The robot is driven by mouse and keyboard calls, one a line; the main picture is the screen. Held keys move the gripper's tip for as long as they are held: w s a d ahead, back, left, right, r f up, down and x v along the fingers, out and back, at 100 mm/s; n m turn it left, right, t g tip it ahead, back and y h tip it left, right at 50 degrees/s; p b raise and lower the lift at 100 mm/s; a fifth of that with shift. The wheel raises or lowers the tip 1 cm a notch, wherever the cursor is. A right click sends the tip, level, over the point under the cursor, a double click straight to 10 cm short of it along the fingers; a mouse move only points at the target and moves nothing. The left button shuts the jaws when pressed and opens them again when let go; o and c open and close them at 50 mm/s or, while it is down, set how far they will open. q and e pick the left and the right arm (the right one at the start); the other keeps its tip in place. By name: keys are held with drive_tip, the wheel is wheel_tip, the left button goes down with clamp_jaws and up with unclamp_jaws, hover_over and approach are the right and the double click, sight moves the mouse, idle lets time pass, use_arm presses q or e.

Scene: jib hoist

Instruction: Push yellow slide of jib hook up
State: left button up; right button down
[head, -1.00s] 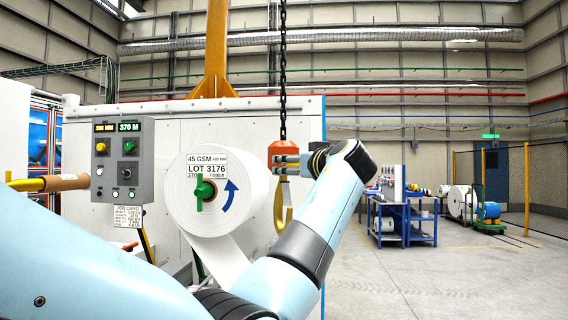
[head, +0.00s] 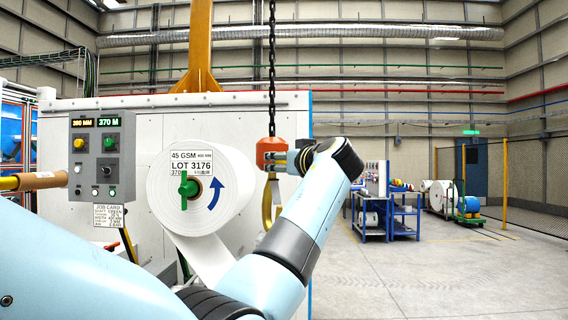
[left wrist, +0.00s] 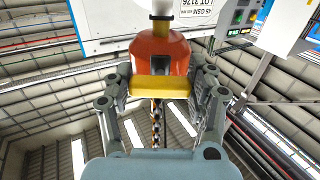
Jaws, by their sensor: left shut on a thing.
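The jib hook hangs on a dark chain (head: 271,70). It has an orange block (head: 268,146) with a yellowish hook (head: 267,208) below, partly hidden by my left arm. In the left wrist view, upside down, the orange block (left wrist: 160,55) carries the yellow slide (left wrist: 161,87), a bar across its near face. My left gripper (head: 280,161) is at the block's right side in the head view. In the left wrist view its fingers (left wrist: 160,85) stand on either side of the slide, shut on it. My right gripper is out of view.
A white paper roll (head: 165,215) with a green knob is close left of the hook, in front of a white machine wall (head: 130,145). A control box (head: 102,155) is farther left. A blue workbench (head: 405,218) stands back right.

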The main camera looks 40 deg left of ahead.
sight(279, 148)
use_arm(q)
clamp_jaws()
drive_tip(key=shift+r, duration=1.7)
drive_tip(key=o, duration=0.7)
unclamp_jaws()
drive_tip(key=shift+c, duration=0.2)
drive_tip(key=o, duration=0.5)
drive_tip(key=shift+f, duration=0.1)
drive_tip(key=shift+s+d, duration=0.1)
drive_tip(key=shift+d, duration=0.1)
drive_tip(key=v, duration=0.7)
